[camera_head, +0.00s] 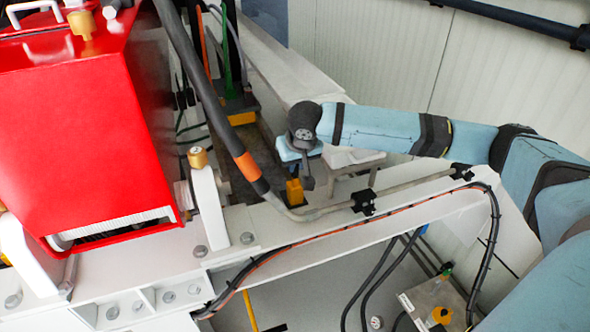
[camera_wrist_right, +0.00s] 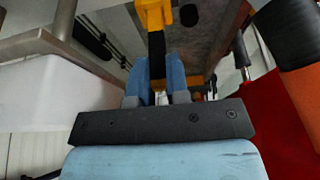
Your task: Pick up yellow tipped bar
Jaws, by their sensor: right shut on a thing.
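The yellow tipped bar (camera_head: 294,192) shows mainly as its yellow end, just below my right gripper (camera_head: 297,158) behind the white beam. The rest of it is hidden in the head view. My left gripper is in neither view.
A red pump housing (camera_head: 85,120) stands at the left. A dark hose with an orange band (camera_head: 247,166) passes close left of the gripper. A white beam (camera_head: 400,205) with a pipe and cables lies in front. A white corrugated wall (camera_head: 400,50) is behind.

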